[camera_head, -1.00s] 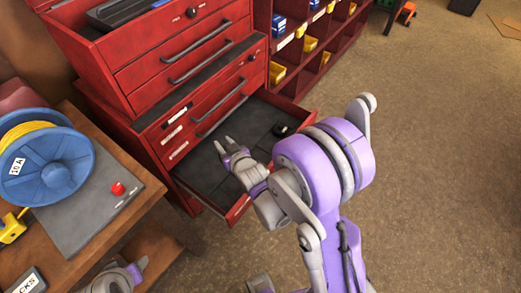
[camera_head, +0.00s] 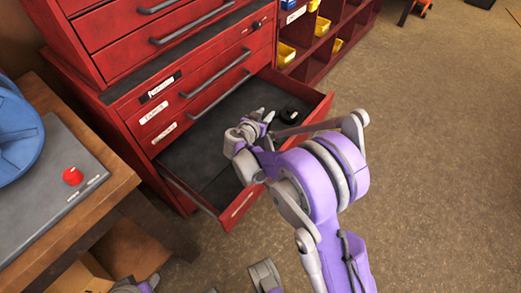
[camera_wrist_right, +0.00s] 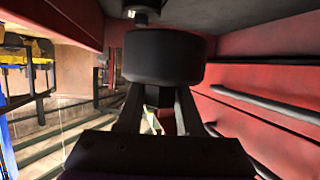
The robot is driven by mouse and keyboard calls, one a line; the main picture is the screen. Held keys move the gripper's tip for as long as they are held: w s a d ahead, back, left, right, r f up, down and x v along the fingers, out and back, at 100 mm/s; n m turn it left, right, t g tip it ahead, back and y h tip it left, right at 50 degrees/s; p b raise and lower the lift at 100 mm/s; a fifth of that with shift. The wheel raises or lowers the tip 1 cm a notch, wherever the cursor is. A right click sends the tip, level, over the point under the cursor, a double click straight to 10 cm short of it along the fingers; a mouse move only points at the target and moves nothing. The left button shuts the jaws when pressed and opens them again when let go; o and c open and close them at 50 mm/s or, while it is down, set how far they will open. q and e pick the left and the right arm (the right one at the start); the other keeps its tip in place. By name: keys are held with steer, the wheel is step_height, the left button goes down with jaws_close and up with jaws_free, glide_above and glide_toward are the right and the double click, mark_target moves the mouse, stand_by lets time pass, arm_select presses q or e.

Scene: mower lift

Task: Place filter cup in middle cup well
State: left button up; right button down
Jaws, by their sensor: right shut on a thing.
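The filter cup, a black round cup (camera_head: 289,115), is in the open red drawer near its far right corner. It fills the upper middle of the right wrist view (camera_wrist_right: 165,57), at the tips of the two dark fingers. My right gripper (camera_head: 266,115) reaches into the drawer and is shut on the cup. The exact finger contact is hard to see in the head view. A part of my left gripper (camera_head: 143,285) shows at the bottom edge, and its fingers cannot be made out. I cannot pick out the middle cup well.
The red cabinet's open drawer (camera_head: 211,207) has a dark, mostly bare floor. Closed drawers with bar handles stand above it. A wooden bench (camera_head: 70,230) with a grey board (camera_head: 50,190), red knob (camera_head: 72,176) and blue reel (camera_head: 15,130) is at the left.

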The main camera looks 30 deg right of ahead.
step_height(320, 180, down, 10)
steer(key=b, duration=0.2)
steer(key=shift+d+r+b, duration=0.1)
steer(key=shift+r+b, duration=0.05)
steer(key=shift+b, duration=0.25)
steer(key=shift+f+b, duration=0.5)
steer(key=shift+f, duration=0.1)
steer(key=c, duration=0.5)
jaws_free()
steer(key=shift+c, duration=0.2)
steer(key=shift+r, duration=0.15)
steer(key=shift+r+p, duration=0.35)
steer(key=shift+p, duration=0.05)
steer(key=p+v, duration=0.2)
steer(key=v, duration=1)
steer(key=shift+r, duration=0.15)
